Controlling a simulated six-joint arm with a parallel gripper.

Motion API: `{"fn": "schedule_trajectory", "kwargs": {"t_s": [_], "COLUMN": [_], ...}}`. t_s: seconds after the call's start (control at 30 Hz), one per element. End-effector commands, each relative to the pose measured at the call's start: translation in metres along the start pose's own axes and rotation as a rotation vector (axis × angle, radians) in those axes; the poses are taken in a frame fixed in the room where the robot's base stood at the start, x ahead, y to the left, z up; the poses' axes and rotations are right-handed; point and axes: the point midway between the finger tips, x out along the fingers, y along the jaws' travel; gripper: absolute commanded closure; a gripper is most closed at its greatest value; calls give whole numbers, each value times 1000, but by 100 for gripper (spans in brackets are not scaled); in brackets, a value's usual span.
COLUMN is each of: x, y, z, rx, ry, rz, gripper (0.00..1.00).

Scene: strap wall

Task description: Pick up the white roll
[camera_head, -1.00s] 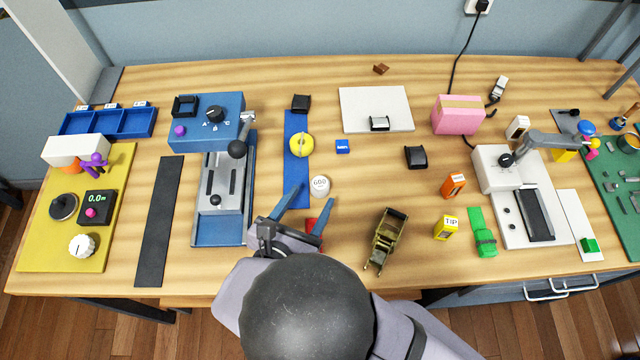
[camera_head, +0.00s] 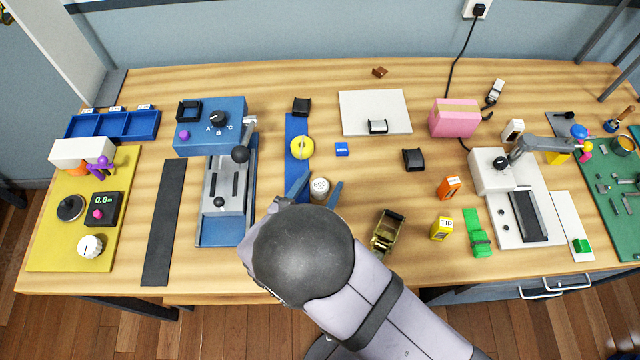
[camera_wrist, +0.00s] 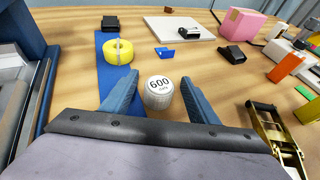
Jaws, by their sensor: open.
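The white roll (camera_head: 320,187) is a short upright cylinder marked "600" on top, standing on the wooden bench right of the blue strip. In the wrist view the white roll (camera_wrist: 158,93) stands between my two blue fingers. My gripper (camera_head: 318,188) is open, with one finger on each side of the roll. A gap shows on both sides; the right one looks wider. My arm hides the gripper's base in the head view.
A yellow roll (camera_head: 302,147) sits on the blue strip (camera_head: 292,124), just behind. A blue press (camera_head: 222,195) stands to the left, and a brass strap buckle (camera_head: 388,232) lies to the right.

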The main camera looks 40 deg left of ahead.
Motion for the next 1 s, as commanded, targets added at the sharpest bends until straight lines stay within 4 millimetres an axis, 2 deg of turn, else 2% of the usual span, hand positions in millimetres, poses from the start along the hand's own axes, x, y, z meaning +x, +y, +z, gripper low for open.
{"fn": "schedule_trajectory", "kwargs": {"t_s": [0.27,0.4,0.47,1.0], "x": [2,2,2,-1], "y": [0,0,0,1], "z": [0,0,0,8], "rx": [1,1,1,3], "ry": [0,0,0,-1], "rz": [1,1,1,1], "gripper": [46,79,91,91]}}
